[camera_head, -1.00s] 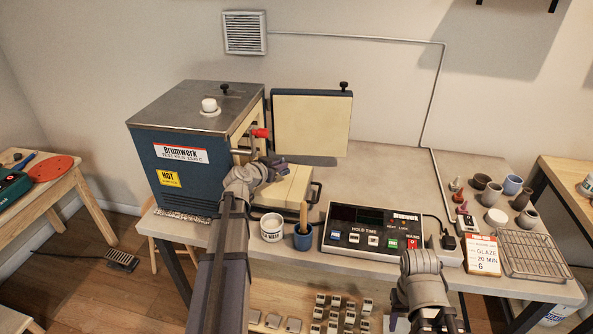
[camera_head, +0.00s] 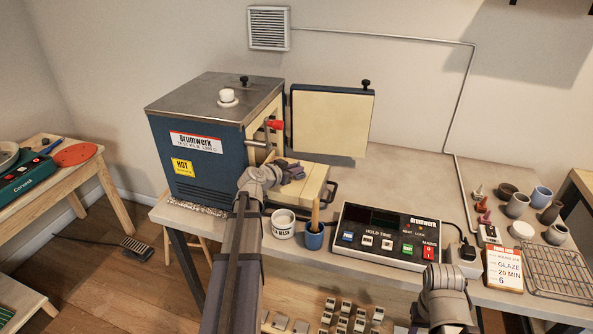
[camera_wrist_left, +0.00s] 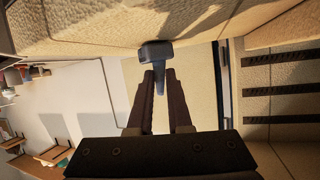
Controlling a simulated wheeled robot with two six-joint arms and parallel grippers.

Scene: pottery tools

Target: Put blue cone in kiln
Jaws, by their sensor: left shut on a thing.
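The blue cone (camera_wrist_left: 156,68) sits between the fingertips of my left gripper (camera_wrist_left: 158,90) in the left wrist view, its wide base away from the fingers and close to a pale brick surface; I cannot tell whether they touch. In the head view my left gripper (camera_head: 292,172) is at the kiln's open front, above a cream block with a handle (camera_head: 308,185), and the cone is not discernible there. The blue kiln (camera_head: 205,155) has its door (camera_head: 332,122) swung open. Grooved kiln wall (camera_wrist_left: 282,90) shows in the wrist view. My right gripper (camera_head: 446,326) is low at the bottom edge, its fingers unclear.
A white tub (camera_head: 283,224), a blue cup with a brush (camera_head: 313,238) and the control box (camera_head: 385,240) stand along the bench front. Red cones (camera_head: 484,212), small pots (camera_head: 541,196) and a wire rack (camera_head: 556,275) are at the right. Bench behind the control box is clear.

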